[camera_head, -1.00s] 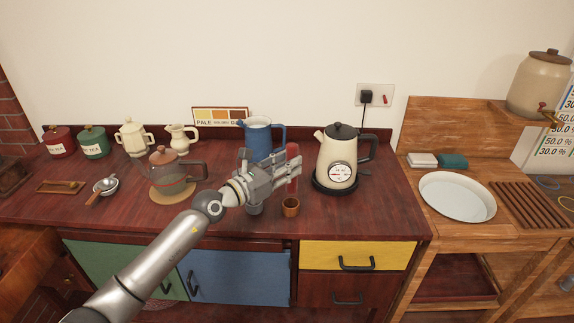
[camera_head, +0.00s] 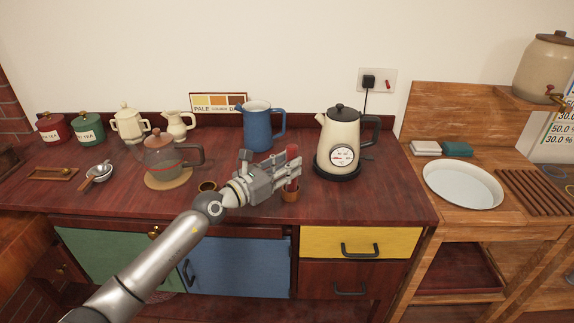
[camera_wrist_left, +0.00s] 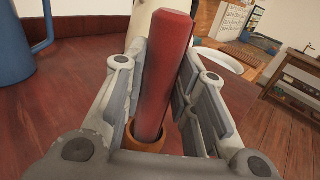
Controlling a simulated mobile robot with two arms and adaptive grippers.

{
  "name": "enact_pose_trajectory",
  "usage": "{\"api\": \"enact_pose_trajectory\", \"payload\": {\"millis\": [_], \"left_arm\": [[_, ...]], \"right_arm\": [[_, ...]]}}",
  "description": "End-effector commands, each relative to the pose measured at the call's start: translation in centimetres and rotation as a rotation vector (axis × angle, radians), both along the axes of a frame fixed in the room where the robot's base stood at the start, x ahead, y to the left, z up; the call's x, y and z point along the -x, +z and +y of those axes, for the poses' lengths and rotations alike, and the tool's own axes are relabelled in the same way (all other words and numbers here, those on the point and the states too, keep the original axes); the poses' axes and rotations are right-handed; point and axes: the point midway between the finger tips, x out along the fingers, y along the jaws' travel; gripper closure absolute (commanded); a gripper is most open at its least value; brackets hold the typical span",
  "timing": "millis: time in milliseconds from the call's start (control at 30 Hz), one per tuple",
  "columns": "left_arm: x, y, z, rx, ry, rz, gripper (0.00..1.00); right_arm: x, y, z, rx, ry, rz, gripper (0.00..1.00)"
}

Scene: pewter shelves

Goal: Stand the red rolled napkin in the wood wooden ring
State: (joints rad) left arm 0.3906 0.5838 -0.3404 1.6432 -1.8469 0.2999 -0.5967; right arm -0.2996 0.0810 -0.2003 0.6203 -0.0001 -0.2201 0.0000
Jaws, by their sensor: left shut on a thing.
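The red rolled napkin (camera_head: 293,184) stands nearly upright between the fingers of my left gripper (camera_head: 287,176), which is shut on it. The wooden ring (camera_head: 290,196) stands on the dark red counter directly under the napkin. In the left wrist view, the napkin (camera_wrist_left: 164,75) leans slightly and its lower end is at the ring (camera_wrist_left: 144,144), seemingly inside its rim. The ring's far side and the napkin's bottom are hidden, so depth cannot be told. My right gripper is not in view.
The counter right of the wooden ring is clear.

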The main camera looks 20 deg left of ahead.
Motion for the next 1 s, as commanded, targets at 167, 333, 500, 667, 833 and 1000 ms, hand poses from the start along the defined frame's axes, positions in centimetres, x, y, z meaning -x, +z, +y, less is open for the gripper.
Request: {"api": "enact_pose_trajectory", "payload": {"millis": [167,333,500,667,833,1000], "left_arm": [[0.0,0.0,0.0,0.000,0.000,-0.001,0.69],[0.0,0.0,0.0,0.001,0.000,0.000,0.49],[0.0,0.0,0.0,0.001,0.000,0.000,0.49],[0.1,0.0,0.1,0.001,0.000,0.000,0.49],[1.4,-0.1,0.8,0.000,0.001,0.002,0.49],[4.0,-0.2,2.3,-0.003,0.002,0.003,0.49]], "right_arm": [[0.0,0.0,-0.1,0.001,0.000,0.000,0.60],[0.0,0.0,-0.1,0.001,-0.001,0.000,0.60],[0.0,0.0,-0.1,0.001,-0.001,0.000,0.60],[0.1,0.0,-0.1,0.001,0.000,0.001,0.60],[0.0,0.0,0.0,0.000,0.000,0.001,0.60],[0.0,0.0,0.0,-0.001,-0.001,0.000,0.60]]}}
